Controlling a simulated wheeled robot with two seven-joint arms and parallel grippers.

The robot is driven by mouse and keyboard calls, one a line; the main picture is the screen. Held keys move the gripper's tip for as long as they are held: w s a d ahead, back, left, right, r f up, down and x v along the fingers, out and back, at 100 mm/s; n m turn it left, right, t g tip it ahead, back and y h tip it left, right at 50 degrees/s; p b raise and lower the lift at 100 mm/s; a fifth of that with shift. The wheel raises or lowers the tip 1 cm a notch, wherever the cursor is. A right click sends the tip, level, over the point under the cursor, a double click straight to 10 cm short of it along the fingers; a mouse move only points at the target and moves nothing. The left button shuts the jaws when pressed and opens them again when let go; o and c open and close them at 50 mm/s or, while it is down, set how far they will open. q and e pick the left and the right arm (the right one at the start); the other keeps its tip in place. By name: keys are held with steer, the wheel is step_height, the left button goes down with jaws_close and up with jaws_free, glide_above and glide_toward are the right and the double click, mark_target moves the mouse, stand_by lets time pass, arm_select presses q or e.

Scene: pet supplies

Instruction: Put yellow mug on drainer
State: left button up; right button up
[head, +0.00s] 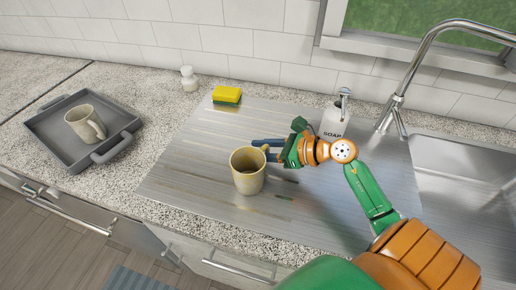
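The yellow mug (247,180) is upright at the middle of the head view, over the ribbed metal drainer (190,165) beside the sink. I cannot tell whether its base touches the metal. My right gripper (267,149) reaches in from the right, its dark blue fingers at the mug's upper right side, where the handle would be. The fingers look slightly apart, with the mug's handle side between them. Whether they grip it is too small to tell. My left gripper is not in view.
A grey tray (50,142) with a beige mug (84,125) stands at the left. A yellow-green sponge (227,95), a small white shaker (189,79) and a soap bottle (334,121) stand towards the back. The faucet (397,100) and sink (465,185) are at the right.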

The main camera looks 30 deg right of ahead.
steer(key=shift+r, duration=0.1)
steer(key=shift+r, duration=0.2)
steer(key=b+v, duration=0.2)
steer(key=v, duration=0.9)
steer(key=shift+s+d+f, duration=0.1)
steer(key=shift+d, duration=0.05)
steer(key=shift+s+d+r, duration=0.1)
steer(key=shift+s+r, duration=0.1)
steer(key=shift+s, duration=0.1)
